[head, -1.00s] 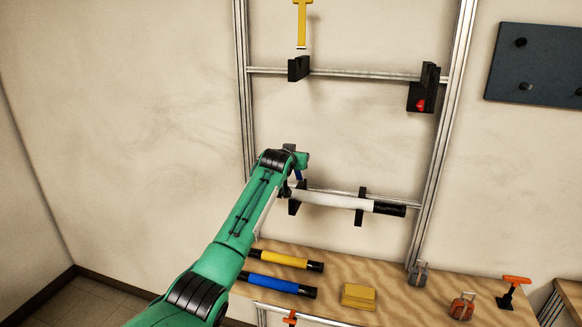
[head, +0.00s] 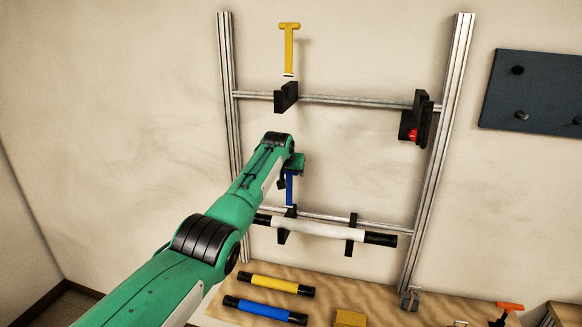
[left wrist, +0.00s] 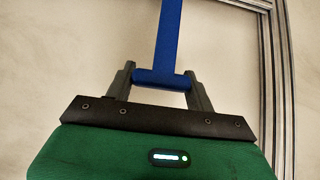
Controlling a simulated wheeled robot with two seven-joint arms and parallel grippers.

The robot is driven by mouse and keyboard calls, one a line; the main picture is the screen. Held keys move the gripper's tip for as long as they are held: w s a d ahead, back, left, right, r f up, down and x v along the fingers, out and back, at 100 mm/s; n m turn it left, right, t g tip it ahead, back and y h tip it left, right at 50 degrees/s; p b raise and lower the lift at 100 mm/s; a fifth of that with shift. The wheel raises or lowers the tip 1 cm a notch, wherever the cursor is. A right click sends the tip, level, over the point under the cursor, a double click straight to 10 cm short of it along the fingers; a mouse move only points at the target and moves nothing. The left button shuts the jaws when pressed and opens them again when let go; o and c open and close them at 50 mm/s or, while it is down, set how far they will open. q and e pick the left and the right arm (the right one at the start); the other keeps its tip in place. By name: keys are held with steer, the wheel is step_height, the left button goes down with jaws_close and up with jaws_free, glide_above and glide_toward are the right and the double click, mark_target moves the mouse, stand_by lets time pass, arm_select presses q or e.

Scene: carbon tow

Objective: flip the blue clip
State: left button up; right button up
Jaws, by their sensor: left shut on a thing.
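The blue clip (head: 290,188) is T-shaped like the yellow one above and points stem down, its lower end just over the left black bracket (head: 284,236) of the lower rail. Whether they touch, I cannot tell. My left gripper (head: 292,172) is shut on the clip's crossbar at its top. In the left wrist view the crossbar of the blue clip (left wrist: 165,79) lies between the two grey fingers of the gripper (left wrist: 163,84), and the stem runs away from them. My right gripper is not in view.
A white roll with black ends (head: 320,230) lies across the lower brackets. A yellow clip (head: 289,48) is above the upper bracket (head: 286,97). A red piece (head: 412,135) sits at the right bracket. Yellow (head: 276,285) and blue (head: 264,311) rolls lie on the wooden bench (head: 330,293).

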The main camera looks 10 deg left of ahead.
arm_select(q)
steer(key=shift+f, duration=0.25)
steer(key=o, duration=1.3)
steer(key=shift+o, duration=0.5)
steer(key=shift+w, duration=0.2)
steer(key=shift+s+r, duration=0.1)
steer(key=shift+b+v, duration=1)
steer(key=shift+v, duration=0.25)
steer(key=b+v, duration=0.5)
steer(key=v, duration=0.6)
